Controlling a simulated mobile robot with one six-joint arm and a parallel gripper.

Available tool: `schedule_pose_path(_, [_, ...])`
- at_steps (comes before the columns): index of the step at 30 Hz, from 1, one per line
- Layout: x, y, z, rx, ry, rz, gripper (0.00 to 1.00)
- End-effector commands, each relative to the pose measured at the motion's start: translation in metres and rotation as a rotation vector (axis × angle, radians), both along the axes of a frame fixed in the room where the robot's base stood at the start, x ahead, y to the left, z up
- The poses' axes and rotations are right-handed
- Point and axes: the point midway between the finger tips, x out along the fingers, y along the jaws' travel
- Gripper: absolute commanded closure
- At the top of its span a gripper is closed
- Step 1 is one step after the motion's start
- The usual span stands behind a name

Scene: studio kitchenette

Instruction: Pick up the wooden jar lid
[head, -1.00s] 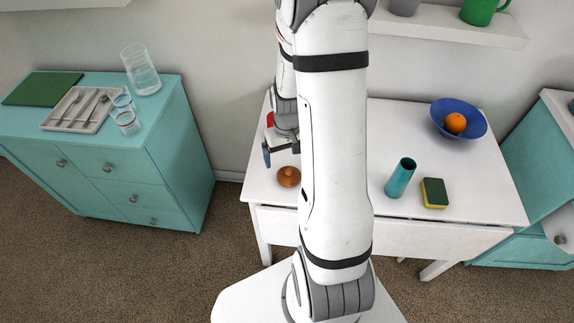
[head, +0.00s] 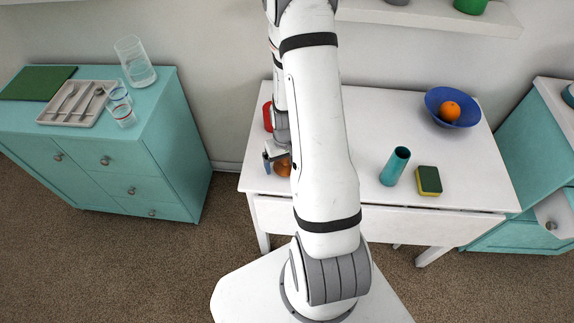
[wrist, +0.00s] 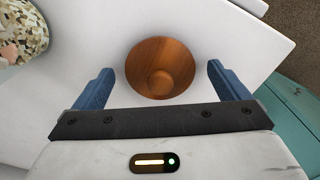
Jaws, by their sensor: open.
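The wooden jar lid (wrist: 160,68) is round and brown with a knob on its face. It rests on the white table (head: 385,115). In the wrist view it sits between the two blue fingers of my gripper (wrist: 158,82), with a gap on each side. In the head view the lid (head: 283,167) is partly hidden by my arm and gripper (head: 270,160). My gripper is open and empty, close to the lid.
A red object (head: 267,116) lies on the table behind my gripper. A patterned item (wrist: 22,35) shows at the wrist view's upper left. A teal cylinder (head: 394,167), a sponge (head: 429,181) and a blue bowl (head: 436,98) with an orange (head: 449,112) are to the right.

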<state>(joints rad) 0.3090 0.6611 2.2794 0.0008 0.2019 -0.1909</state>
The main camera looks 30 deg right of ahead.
Motion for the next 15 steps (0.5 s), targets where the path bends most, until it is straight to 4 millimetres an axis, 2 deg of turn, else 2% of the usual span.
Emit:
schedule_pose_path(5, [0.0003,-0.0002,0.0002,0.000,-0.001,-0.001,0.07])
schedule_pose_path(15, [0.0001,-0.0005,0.0004,0.000,-0.001,-0.001,0.35])
